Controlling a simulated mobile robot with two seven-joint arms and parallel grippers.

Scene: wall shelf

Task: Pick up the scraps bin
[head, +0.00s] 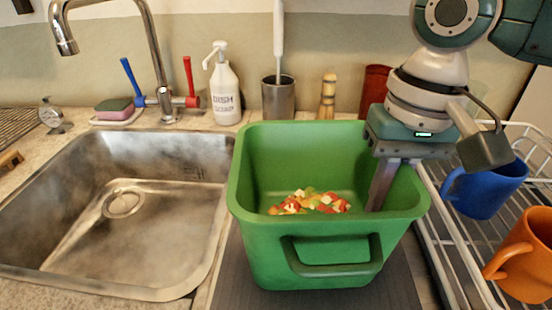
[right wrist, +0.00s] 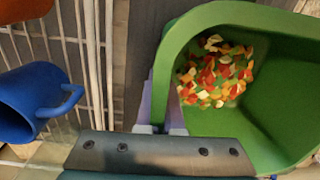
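The scraps bin (head: 330,242) is a green open tub with a handle on its front, upright over a dark ribbed mat. Chopped red, yellow and white scraps (head: 308,203) lie on its floor. My right gripper (head: 380,196) comes down at the bin's right wall, one finger inside and the other hidden behind the wall. In the right wrist view, my fingers (right wrist: 163,112) sit close on both sides of the bin's rim (right wrist: 166,62), shut on it. I cannot tell whether the bin's base touches the mat. My left gripper is not in view.
A steel sink (head: 60,235) is left of the bin. A white dish rack (head: 447,243) with a blue mug (head: 485,190) and an orange mug (head: 526,258) is close on the right. A soap bottle (head: 225,92) and steel cup (head: 278,98) stand behind.

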